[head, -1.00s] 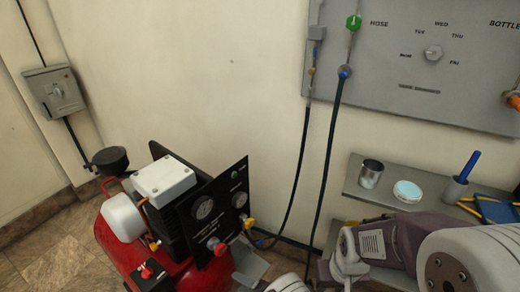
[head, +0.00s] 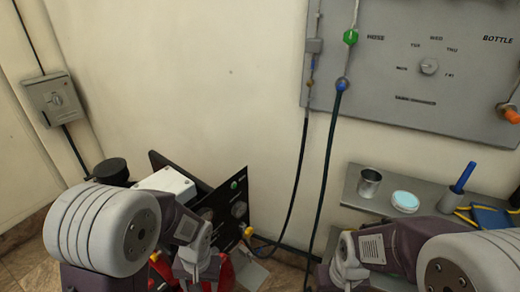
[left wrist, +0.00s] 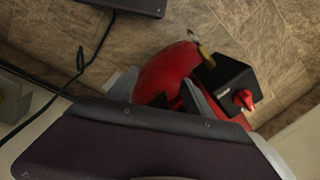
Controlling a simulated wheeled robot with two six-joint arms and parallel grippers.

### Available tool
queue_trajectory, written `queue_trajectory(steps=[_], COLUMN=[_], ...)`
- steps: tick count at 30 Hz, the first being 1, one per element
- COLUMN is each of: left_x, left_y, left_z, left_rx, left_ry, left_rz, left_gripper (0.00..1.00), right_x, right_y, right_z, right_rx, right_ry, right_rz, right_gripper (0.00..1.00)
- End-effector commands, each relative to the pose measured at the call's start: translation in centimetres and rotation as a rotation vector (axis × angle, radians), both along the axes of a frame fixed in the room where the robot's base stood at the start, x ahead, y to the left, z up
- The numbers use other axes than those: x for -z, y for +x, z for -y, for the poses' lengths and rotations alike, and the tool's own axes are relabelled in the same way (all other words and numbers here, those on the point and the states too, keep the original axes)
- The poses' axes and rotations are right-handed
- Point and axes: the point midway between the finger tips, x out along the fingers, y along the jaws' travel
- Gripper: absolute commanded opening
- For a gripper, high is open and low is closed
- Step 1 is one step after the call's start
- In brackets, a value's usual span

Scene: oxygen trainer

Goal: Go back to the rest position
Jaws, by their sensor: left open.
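My left arm (head: 100,230) comes in from the left in the head view and covers much of the red compressor. My left gripper (left wrist: 160,95) shows in the left wrist view with its two grey fingers apart. The red tank (left wrist: 165,72) of the compressor shows behind and between them, and I see nothing held. Whether the fingers touch the tank cannot be told. My right arm (head: 400,250) is at the lower right in the head view, in front of the shelf; its fingers do not show.
The compressor's black gauge panel (head: 232,205) stands beside my left arm. Dark hoses (head: 329,160) hang from the grey wall panel (head: 385,95). A metal cup (head: 369,183), a round white-and-blue tin (head: 405,201) and a blue pen (head: 465,177) in a holder stand on the shelf (head: 352,196).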

Motion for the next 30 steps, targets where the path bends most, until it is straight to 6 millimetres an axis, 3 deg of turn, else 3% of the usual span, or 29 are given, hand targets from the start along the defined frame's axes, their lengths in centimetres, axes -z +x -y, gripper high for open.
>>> queue_trajectory(steps=[1, 6, 9, 14, 22, 25, 30], left_x=[-1.8, -5.2, -9.4, -14.8, -26.3, -28.6, -29.4], left_y=[-0.8, -3.6, -3.7, -3.6, -3.6, -3.6, -3.6], left_z=[-0.5, -1.6, -1.5, -1.4, -1.4, -1.4, -1.4], left_rx=[-0.017, -0.049, -0.042, -0.04, -0.04, -0.04, -0.04], left_ry=[-0.029, -0.112, -0.115, -0.114, -0.114, -0.114, -0.114], left_rz=[0.027, 0.119, 0.118, 0.117, 0.116, 0.116, 0.116], left_gripper=[0.6, 0.6, 0.6, 0.6, 0.6, 0.6, 0.6], right_x=[-0.7, -1.6, -5.8, -11.2, -22.7, -25.1, -25.8], right_y=[0.0, 0.0, 0.0, 0.0, 0.0, 0.0, 0.0], right_z=[0.0, 0.0, 0.0, 0.0, 0.0, 0.0, 0.0], right_rx=[0.0, 0.0, 0.0, 0.0, 0.0, 0.0, 0.0], right_ry=[0.0, 0.0, 0.0, 0.0, 0.0, 0.0, 0.0], right_rz=[0.0, 0.0, 0.0, 0.0, 0.0, 0.0, 0.0], right_gripper=[0.36, 0.36, 0.36, 0.36, 0.36, 0.36, 0.36])
